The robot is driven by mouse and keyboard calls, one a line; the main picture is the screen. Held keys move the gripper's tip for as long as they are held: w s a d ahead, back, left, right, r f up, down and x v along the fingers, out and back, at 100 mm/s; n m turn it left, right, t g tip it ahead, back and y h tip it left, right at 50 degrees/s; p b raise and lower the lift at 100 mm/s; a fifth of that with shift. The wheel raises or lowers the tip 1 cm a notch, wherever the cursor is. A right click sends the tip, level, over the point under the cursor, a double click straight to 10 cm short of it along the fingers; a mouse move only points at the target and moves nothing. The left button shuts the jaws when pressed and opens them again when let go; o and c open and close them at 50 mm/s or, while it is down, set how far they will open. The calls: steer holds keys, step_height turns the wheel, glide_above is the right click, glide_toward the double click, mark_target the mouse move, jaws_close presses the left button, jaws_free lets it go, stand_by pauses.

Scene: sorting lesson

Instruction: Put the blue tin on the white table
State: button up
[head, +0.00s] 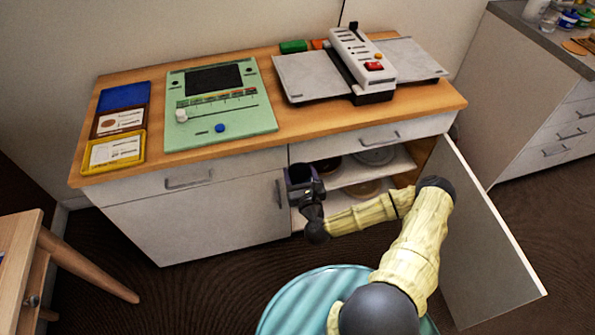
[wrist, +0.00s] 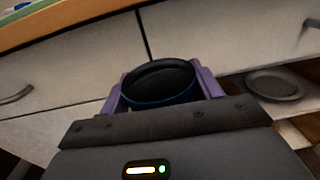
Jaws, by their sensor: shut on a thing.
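A dark round tin with a blue edge (wrist: 160,102) stands between the two purple fingers of my gripper (wrist: 160,84) in the wrist view. Its open top faces up and its inside looks black. My gripper is shut on it, one finger on each side. In the head view my gripper (head: 304,184) holds the dark tin (head: 299,172) in front of the open cupboard, at its left side. The lower part of the tin is hidden by the gripper. I cannot make out a separate white table in either view.
The white cupboard (head: 213,222) has a wooden top bearing a green panel (head: 220,105), cards and a grey device (head: 362,62). Its right door (head: 485,235) stands open beside my arm. Shelves inside hold dishes (head: 375,156). A wooden table (head: 18,245) is at the left.

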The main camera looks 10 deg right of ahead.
step_height(320, 180, up, 16)
steer(key=s+p, duration=0.1)
steer(key=p, duration=1.2)
steer(key=shift+s+f, duration=0.15)
steer(key=shift+s, duration=0.2)
steer(key=shift+w+d, duration=0.1)
steer(key=shift+w, duration=0.05)
